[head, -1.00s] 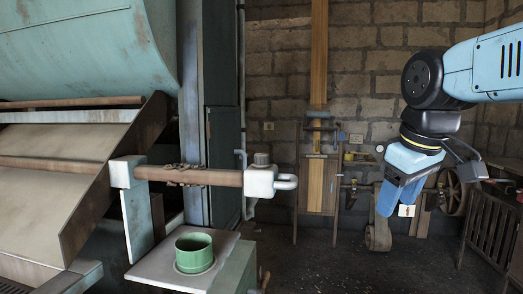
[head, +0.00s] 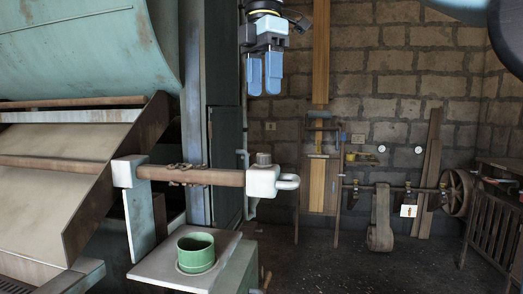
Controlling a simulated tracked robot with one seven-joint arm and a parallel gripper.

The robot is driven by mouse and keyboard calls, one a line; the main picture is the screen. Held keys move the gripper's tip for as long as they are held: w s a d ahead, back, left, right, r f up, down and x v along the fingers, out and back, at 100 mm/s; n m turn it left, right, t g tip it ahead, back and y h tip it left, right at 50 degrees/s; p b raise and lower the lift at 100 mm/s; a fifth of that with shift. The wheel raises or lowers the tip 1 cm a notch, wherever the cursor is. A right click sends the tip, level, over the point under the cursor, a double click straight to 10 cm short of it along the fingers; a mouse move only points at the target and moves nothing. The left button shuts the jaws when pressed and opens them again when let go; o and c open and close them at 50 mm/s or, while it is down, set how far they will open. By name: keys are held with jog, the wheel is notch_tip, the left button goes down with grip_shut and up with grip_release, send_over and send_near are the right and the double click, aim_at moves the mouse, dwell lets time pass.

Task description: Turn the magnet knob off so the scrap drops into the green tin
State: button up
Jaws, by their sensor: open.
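The magnet bar (head: 205,176) is a brown horizontal rod fixed to a pale block on the machine at left, with small dark scrap pieces (head: 186,167) clinging along it. The green tin (head: 195,252) stands open on a pale ledge below the bar. My gripper (head: 264,92) points down, open and empty, with two blue fingers well above the knob and apart from it.
The large pale blue machine (head: 80,50) fills the left side. A wooden post and belt-drive shaft with wheels (head: 455,192) stand by the block wall behind. A slatted wooden bench (head: 490,225) is at right. The air between my gripper and the knob looks clear.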

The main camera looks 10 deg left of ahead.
aim_at(263, 154)
notch_tip(263, 154, down, 14)
jog(key=shift+r, duration=0.2)
dwell(0.4)
grip_shut()
dwell(0.5)
